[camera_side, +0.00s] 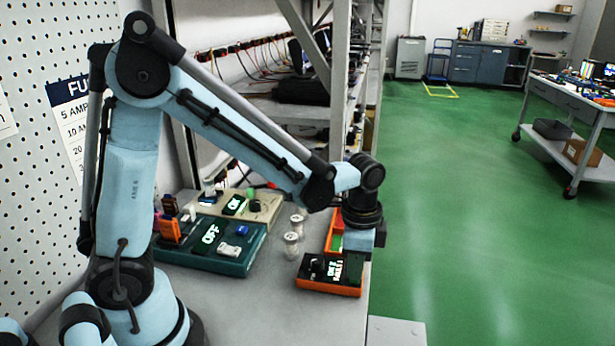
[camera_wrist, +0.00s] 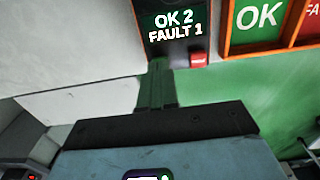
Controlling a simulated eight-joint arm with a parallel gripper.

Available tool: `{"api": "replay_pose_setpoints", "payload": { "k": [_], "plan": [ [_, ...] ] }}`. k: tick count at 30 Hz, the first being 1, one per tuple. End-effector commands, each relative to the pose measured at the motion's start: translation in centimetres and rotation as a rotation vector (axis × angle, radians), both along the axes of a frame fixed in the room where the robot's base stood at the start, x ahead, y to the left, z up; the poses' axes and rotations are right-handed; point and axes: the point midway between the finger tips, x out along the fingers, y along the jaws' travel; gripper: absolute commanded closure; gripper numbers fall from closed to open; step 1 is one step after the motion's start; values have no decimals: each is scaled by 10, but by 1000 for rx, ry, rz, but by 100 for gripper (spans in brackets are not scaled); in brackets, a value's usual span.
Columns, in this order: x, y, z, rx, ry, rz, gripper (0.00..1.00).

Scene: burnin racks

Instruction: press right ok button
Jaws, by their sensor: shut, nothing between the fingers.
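A dark counter box (camera_side: 312,283) with an orange edge sits at the bench's right edge in the side view. In the wrist view its lit display (camera_wrist: 175,25) reads "OK 2 FAULT 1", and a red button (camera_wrist: 198,60) is at its lower right. My gripper (camera_wrist: 157,68) is shut and empty, its fingertips at the box's near edge, left of the red button. I cannot tell whether they touch the box. My gripper (camera_side: 352,284) also shows over the box's right part in the side view. No green ok button is visible; the fingers may hide one.
An orange tray with a green "OK" section (camera_wrist: 258,15) and a red section (camera_wrist: 312,28) is beside the box. Two clear jars (camera_side: 292,240) stand left of it. A teal "OFF" unit (camera_side: 180,258) is further left. The green floor drops away at right.

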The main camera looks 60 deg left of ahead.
Motion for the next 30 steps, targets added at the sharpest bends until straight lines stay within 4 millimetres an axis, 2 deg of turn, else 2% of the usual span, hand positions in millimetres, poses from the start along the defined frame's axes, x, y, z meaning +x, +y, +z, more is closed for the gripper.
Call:
{"api": "replay_pose_setpoints", "payload": {
  "k": [9,19,23,30],
  "plan": [
    [0,0,-20,2,-1,1,100],
    [1,0,-19,2,-5,1,100],
    [2,0,-12,2,-5,1,100],
    [1,0,23,1,0,1,100]
  ]
}}
